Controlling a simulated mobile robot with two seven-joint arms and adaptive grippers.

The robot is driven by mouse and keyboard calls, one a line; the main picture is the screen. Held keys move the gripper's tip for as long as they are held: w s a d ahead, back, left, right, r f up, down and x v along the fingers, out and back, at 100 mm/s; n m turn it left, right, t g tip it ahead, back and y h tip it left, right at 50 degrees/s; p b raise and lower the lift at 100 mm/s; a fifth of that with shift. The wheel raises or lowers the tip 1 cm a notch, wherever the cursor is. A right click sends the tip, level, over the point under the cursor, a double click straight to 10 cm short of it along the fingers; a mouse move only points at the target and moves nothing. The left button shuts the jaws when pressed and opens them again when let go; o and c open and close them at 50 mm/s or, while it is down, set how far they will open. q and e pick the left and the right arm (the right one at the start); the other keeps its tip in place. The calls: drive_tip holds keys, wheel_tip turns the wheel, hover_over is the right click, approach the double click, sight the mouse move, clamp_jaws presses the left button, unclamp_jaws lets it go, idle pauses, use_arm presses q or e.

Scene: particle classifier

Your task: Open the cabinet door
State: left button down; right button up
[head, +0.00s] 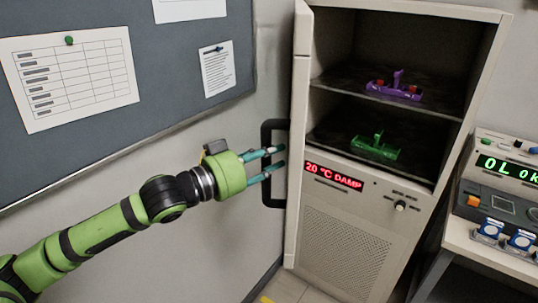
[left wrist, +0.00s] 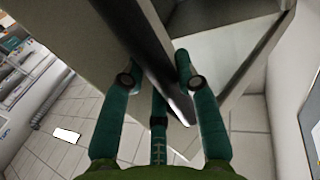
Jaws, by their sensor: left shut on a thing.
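The pale cabinet (head: 345,235) stands right of centre in the head view. Its door (head: 301,85) is swung open and seen nearly edge-on at the cabinet's left side. A black bar handle (head: 267,192) sticks out from the door toward the left. My left gripper (head: 280,158) reaches in from the left and is shut on this handle, its teal fingers across the middle of the bar. My right gripper is not in view.
Inside the cabinet, a purple tray (head: 393,90) sits on the upper shelf and a green tray (head: 375,150) on the lower one. A grey pinboard (head: 160,85) hangs on the left wall. A bench with a control box (head: 500,185) stands at the right.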

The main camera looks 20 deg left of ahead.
use_arm(q)
drive_tip(key=shift+s+d+f, duration=0.1)
drive_tip(key=shift+d+f, duration=0.2)
drive_tip(key=c, duration=0.9)
unclamp_jaws()
drive_tip(key=shift+s+a+r, duration=0.1)
drive_tip(key=shift+r, duration=0.05)
drive_tip(key=shift+a+r, duration=0.1)
drive_tip(key=shift+r, duration=0.05)
drive_tip(key=shift+s, duration=0.1)
drive_tip(key=shift+s+a, duration=0.15)
drive_tip(key=shift+a, duration=0.1)
drive_tip(key=v, duration=1.1)
drive_tip(key=shift+s, duration=0.2)
